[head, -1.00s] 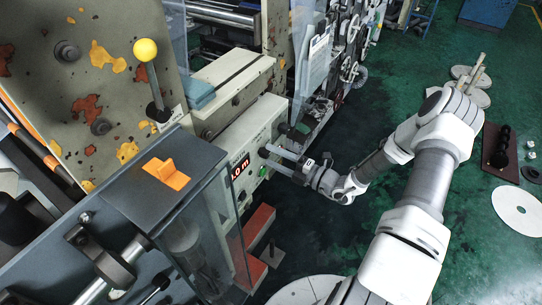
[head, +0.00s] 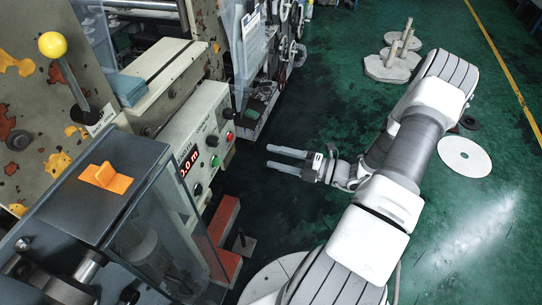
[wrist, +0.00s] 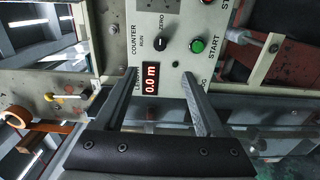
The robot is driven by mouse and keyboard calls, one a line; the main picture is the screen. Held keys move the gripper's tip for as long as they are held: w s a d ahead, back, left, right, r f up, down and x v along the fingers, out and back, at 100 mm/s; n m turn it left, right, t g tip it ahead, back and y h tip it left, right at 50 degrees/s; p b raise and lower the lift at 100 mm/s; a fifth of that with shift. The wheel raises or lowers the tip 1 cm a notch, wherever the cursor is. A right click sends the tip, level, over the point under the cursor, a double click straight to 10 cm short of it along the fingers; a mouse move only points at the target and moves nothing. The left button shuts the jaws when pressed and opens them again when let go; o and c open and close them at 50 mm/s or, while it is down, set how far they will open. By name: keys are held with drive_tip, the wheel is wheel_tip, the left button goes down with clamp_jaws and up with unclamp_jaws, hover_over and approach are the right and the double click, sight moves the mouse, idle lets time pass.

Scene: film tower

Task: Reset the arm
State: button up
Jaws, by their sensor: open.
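My gripper (head: 287,157) is open and empty in the head view. It hangs in free air to the right of the machine's control panel (head: 192,150), apart from it. My arm reaches in from the bottom right and bends back to the left. In the wrist view my two gripper fingers (wrist: 152,100) stand apart with nothing between them. Beyond them the panel shows a red display (wrist: 151,78) reading 0.0 m, a green start button (wrist: 197,46) and a black knob (wrist: 161,44).
A lever with a yellow ball (head: 53,45) and an orange switch (head: 106,178) are on the machine at left. A clear guard (head: 165,235) stands below the panel. Discs on a stand (head: 392,65) and a white disc (head: 465,157) are on the green floor at right. The floor between is open.

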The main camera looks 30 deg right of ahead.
idle(0.4)
drive_tip(key=s+a+r+n+g+h, duration=0.2)
drive_tip(key=s+a+r+n+g, duration=0.35)
drive_tip(key=n, duration=0.65)
drive_tip(key=s+a+r+n+g+h, duration=0.1)
drive_tip(key=s+a+r+n+g, duration=0.1)
drive_tip(key=a+r+n+g, duration=0.75)
drive_tip(key=s+d+r+n+t+h, duration=0.1)
drive_tip(key=s+r+n+t+h, duration=0.3)
drive_tip(key=n, duration=0.8)
drive_tip(key=s+d+r+n+t+h, duration=0.1)
drive_tip(key=s+r+n+t+h, duration=0.2)
drive_tip(key=r+n, duration=0.5)
drive_tip(key=shift+s+d+r+n+t+h, duration=0.15)
drive_tip(key=shift+s+d+n+t+h, duration=0.4)
drive_tip(key=shift+n+h, duration=1.1)
drive_tip(key=shift+s+a+n+y, duration=0.1)
drive_tip(key=shift+a+n+y, duration=0.15)
drive_tip(key=shift+a+n, duration=0.05)
drive_tip(key=shift+s, duration=0.1)
